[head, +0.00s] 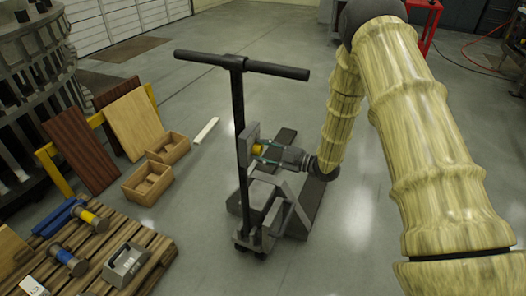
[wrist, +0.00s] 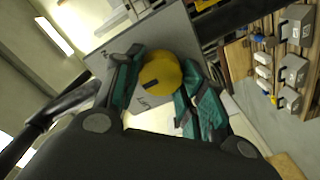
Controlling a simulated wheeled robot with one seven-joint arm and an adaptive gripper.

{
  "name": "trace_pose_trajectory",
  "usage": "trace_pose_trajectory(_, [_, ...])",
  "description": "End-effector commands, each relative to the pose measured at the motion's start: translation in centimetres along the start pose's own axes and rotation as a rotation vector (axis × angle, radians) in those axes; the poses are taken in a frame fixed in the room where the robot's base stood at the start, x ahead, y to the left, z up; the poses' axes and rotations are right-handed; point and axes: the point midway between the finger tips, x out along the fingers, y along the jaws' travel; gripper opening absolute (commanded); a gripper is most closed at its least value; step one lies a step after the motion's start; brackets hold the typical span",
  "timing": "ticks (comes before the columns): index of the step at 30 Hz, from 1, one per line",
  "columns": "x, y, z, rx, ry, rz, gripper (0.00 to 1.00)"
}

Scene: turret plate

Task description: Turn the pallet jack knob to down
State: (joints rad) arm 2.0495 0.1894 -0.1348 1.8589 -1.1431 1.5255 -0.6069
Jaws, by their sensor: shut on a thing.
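The pallet jack (head: 241,120) stands upright on the floor in the middle of the head view, with a dark post and a T-shaped handle bar. A grey plate (head: 252,133) is fixed at its post and carries the yellow knob (head: 257,150). In the wrist view the round knob (wrist: 163,72) sits in front of the tilted grey plate (wrist: 176,30), with a short dark mark on its face. My gripper (wrist: 158,88) is shut on the knob, one teal finger on each side. In the head view my gripper (head: 262,154) reaches the knob from the right.
A wooden pallet (head: 145,262) with a grey weight (head: 125,263) and blue-and-yellow objects lies at the lower left. Open wooden boxes (head: 148,183) and leaning boards (head: 133,124) stand behind it. A white strip (head: 205,130) lies on the floor. Floor around the jack is mostly clear.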

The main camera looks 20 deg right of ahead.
Motion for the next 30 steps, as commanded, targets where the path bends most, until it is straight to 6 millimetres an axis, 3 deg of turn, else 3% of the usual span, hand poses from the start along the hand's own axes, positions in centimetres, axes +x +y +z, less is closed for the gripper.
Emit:
trace_pose_trajectory(11, [-0.01,0.08,-0.02,0.085,0.001,0.002,0.16])
trace_pose_trajectory(30, [-0.03,0.27,0.01,0.616,0.008,0.008,0.16])
